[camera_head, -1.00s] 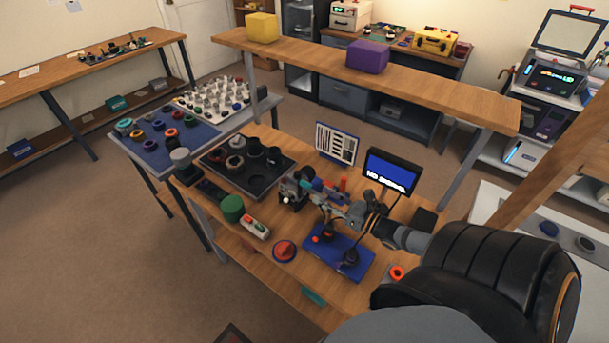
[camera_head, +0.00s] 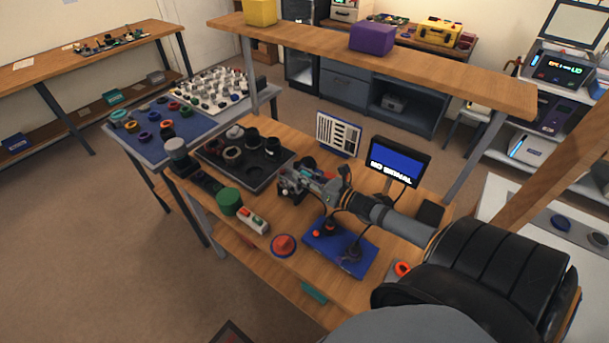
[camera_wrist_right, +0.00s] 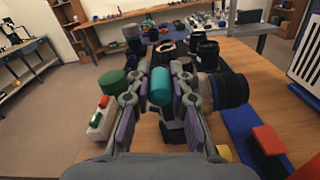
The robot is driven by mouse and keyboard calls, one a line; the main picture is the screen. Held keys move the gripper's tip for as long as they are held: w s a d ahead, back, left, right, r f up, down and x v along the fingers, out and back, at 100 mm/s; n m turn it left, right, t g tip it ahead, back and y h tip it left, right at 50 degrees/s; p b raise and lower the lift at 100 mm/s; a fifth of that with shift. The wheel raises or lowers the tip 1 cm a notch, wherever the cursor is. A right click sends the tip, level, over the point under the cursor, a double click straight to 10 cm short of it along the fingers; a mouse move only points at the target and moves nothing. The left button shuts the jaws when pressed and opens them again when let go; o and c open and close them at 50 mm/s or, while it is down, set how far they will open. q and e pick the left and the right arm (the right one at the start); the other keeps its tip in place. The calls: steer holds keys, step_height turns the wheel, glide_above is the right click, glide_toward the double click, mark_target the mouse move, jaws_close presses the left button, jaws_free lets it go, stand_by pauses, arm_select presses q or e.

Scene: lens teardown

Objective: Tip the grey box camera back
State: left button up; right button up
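The grey box camera (camera_head: 288,181) stands on the wooden workbench, small and partly covered by my right gripper (camera_head: 308,180). In the right wrist view my right gripper (camera_wrist_right: 160,72) has its two fingers apart. A teal cylinder (camera_wrist_right: 160,86) shows between them, with gaps at its sides. A black lens barrel (camera_wrist_right: 228,91) lies just right of the fingers. Most of the camera body is hidden behind the fingers there, so I cannot tell whether they touch it. My left gripper is not in view.
A black tray (camera_head: 250,178) with lens parts lies beyond the gripper. A green cylinder (camera_head: 229,201), a red-and-green button box (camera_head: 253,221) and a blue base (camera_head: 340,248) stand nearby. A monitor (camera_head: 398,162) is to the right. A raised shelf (camera_head: 430,69) spans behind.

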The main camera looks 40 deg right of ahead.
jaws_close()
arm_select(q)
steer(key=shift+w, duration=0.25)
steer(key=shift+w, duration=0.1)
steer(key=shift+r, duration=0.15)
